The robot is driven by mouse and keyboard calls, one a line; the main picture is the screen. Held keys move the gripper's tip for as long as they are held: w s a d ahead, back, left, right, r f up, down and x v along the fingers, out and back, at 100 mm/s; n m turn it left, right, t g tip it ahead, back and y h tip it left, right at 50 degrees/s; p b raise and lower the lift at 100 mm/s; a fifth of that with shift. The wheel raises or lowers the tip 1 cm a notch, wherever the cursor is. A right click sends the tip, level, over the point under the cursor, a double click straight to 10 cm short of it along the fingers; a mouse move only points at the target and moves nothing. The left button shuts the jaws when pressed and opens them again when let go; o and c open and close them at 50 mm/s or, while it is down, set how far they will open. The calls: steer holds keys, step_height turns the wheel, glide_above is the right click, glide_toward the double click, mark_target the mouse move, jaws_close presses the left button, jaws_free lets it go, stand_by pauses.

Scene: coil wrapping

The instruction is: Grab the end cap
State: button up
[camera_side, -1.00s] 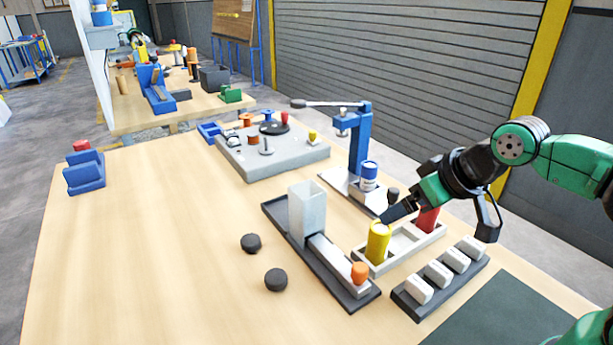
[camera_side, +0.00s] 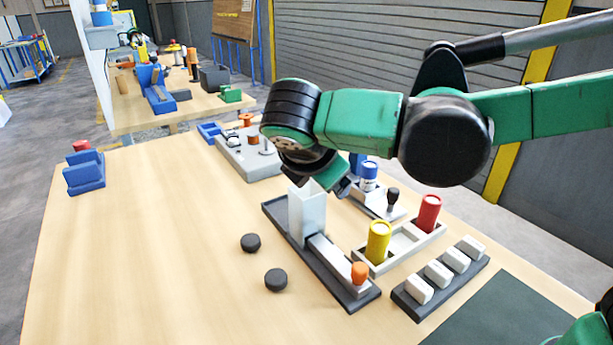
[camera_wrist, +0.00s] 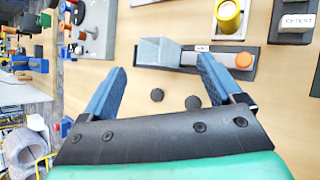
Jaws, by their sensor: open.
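Two black round pieces, which look like end caps, lie apart on the bare wood table in the side view: the farther cap (camera_side: 251,243) and the nearer cap (camera_side: 276,280). In the wrist view both caps show between and below my fingertips, the left cap (camera_wrist: 157,95) and the right cap (camera_wrist: 193,102). My gripper (camera_wrist: 160,72) is open with nothing between its two blue-grey fingers. It is above the table and touches neither cap. In the side view my arm covers most of the gripper, so its fingertips are hard to make out.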

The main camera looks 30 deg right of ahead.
steer(key=a+n+t+h, duration=0.3)
steer(key=a+n, duration=0.4)
steer(key=a, duration=0.3)
glide_toward(274, 279)
steer(key=x, duration=0.5)
steer(key=shift+d, duration=0.1)
steer(key=shift+w+d+f, duration=0.15)
steer(key=shift+w, duration=0.05)
steer(key=shift+x, duration=2.5)
jaws_close()
